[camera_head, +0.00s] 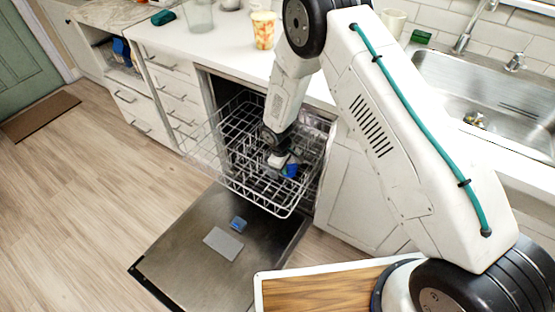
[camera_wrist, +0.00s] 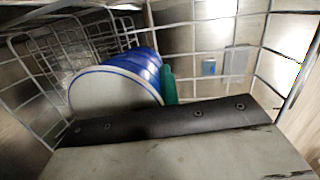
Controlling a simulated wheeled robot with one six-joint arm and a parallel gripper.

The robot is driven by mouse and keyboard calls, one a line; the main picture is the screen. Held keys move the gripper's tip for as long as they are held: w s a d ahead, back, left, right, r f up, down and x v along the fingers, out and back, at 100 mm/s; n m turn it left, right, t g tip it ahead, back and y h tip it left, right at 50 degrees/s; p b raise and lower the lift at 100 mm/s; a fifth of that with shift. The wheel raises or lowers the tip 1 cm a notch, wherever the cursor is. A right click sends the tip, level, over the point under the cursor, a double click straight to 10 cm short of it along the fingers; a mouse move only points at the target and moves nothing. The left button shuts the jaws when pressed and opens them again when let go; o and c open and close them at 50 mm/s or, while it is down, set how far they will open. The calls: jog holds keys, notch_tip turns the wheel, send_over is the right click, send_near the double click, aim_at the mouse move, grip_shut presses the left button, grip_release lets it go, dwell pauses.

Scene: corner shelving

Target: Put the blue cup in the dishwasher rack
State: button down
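The blue cup (camera_head: 291,171) is inside the wire dishwasher rack (camera_head: 236,172), low down at its right side. In the wrist view the cup (camera_wrist: 147,66) looks tilted on its side, with blue bands and a pale round face toward the camera. My gripper (camera_head: 281,159) reaches down into the rack right at the cup. A green piece (camera_wrist: 169,86), perhaps a fingertip, shows close against the cup's right side. The other finger is hidden, so I cannot tell whether the gripper is closed on the cup or whether the cup rests on the wires.
The dishwasher door (camera_head: 190,255) lies open, with a small blue block (camera_head: 238,223) and a grey flat piece (camera_head: 223,243) on it. A patterned cup (camera_head: 263,30) and a glass (camera_head: 199,15) stand on the counter above. The sink (camera_head: 490,95) is at right. Rack wires surround my gripper.

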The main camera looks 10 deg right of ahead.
jog(key=w, duration=0.1)
jog(key=w+a, duration=0.1)
jog(key=w, duration=0.1)
jog(key=w+a, duration=0.1)
jog(key=shift+w, duration=0.3)
jog(key=shift+w+a+f, duration=0.1)
jog(key=shift+w+f, duration=0.1)
jog(key=shift+f, duration=0.45)
jog(key=c, duration=1.6)
grip_release()
jog(key=shift+c, duration=0.2)
jog(key=shift+r, duration=0.1)
notch_tip(320, 180, up, 12)
jog(key=a, duration=0.2)
